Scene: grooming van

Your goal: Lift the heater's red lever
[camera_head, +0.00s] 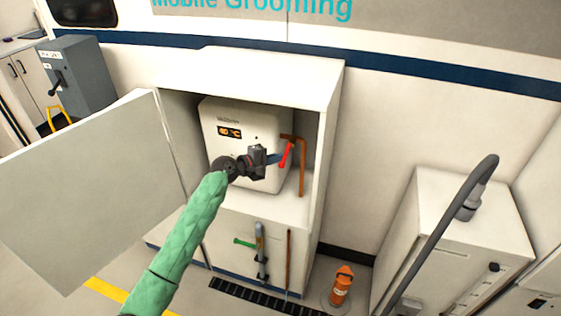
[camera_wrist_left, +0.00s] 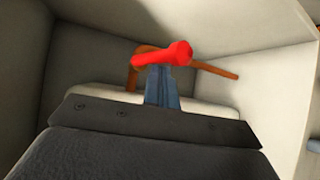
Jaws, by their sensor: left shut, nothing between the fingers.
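The white heater (camera_head: 221,112) stands in an open cabinet and has a lit orange display. Its red lever (camera_head: 286,154) slants on the heater's right side by a copper pipe (camera_head: 302,165). My left gripper (camera_head: 277,158) is shut and empty, with its fingertips at the lever. In the left wrist view, the red lever (camera_wrist_left: 163,55) lies across the tips of the shut blue-grey fingers (camera_wrist_left: 161,88). I cannot tell whether they touch. My left arm hides part of the heater's front. My right gripper is not in view.
The cabinet door (camera_head: 85,190) is swung open to the left. Below the heater are a green-handled valve (camera_head: 244,243) and pipes. An orange bottle-shaped object (camera_head: 342,286) stands on the floor. A white unit with a grey hose (camera_head: 440,235) stands at right.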

